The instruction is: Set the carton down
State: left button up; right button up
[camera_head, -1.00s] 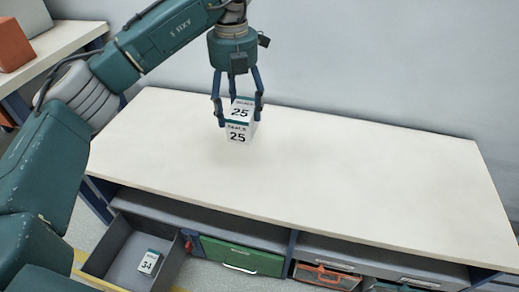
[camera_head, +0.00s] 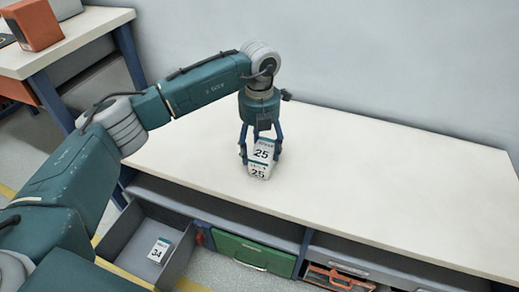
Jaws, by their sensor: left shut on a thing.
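The carton (camera_head: 260,163) is a small white box with a teal band and the number 25 on two faces. My left gripper (camera_head: 260,154) comes down from above and is shut on it, with fingers on both sides. The carton is at or just above the white tabletop (camera_head: 400,190); I cannot tell whether its base touches. My right gripper is not in view.
An open grey drawer (camera_head: 128,234) below the table's left front holds a small box marked 34 (camera_head: 159,250). Beside it are a green drawer (camera_head: 240,250) and an orange-framed bin (camera_head: 335,278). The tabletop right of the carton is clear. An orange box (camera_head: 32,24) stands on another table.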

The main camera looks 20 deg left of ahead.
aim_at(260, 148)
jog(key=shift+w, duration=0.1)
pick_arm(q)
jog(key=shift+f, duration=0.1)
jog(key=o, duration=1.2)
jog(key=shift+o, duration=0.2)
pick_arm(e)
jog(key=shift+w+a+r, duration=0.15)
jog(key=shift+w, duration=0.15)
pick_arm(q)
notch_tip(260, 148, up, 5)
jog(key=shift+w+r+p, duration=0.1)
jog(key=shift+p, duration=0.5)
notch_tip(260, 148, up, 7)
jog(key=p, duration=0.1)
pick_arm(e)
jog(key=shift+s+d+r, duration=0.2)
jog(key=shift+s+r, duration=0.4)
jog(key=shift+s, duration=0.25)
